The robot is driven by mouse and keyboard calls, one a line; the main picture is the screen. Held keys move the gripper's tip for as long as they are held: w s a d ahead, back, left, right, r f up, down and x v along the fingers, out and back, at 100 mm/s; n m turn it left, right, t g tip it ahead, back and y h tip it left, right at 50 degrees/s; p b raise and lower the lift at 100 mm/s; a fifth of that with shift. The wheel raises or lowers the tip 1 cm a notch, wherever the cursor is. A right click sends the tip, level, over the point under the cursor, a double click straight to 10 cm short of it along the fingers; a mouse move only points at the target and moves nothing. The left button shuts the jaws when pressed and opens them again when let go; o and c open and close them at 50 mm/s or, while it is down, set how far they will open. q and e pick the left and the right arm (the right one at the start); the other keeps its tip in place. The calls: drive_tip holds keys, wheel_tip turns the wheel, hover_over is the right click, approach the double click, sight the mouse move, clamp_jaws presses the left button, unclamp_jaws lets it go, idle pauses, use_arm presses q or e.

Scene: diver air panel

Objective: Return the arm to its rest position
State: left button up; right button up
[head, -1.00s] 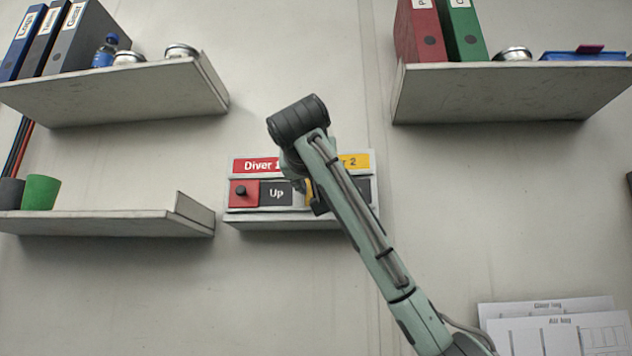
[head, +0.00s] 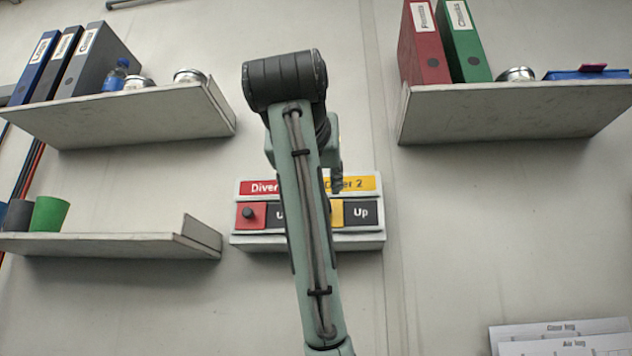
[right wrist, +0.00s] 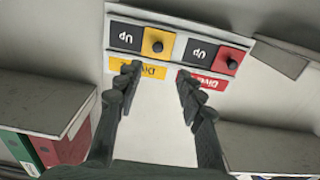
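The diver air panel (head: 360,243) is on the wall, with a red Diver 1 label (head: 260,187) and a yellow Diver 2 label (head: 362,183). The Diver 1 knob (head: 248,213) is black on a red plate beside a dark "Up" plate. My right arm crosses the panel's middle and hides part of it. In the right wrist view the panel is upside down and the Diver 2 knob (right wrist: 157,47) shows on its yellow plate, also beside "Up". My right gripper (right wrist: 157,76) is open and empty, its fingertips overlapping the labels in that view. My left gripper is out of view.
A left upper shelf (head: 130,115) holds binders, a bottle and tins. A right upper shelf (head: 510,112) holds binders, a tin and a blue item. A lower left shelf (head: 110,244) holds cups. Log sheets (head: 560,340) are at lower right. The wall below the panel is bare.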

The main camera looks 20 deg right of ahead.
idle(0.6)
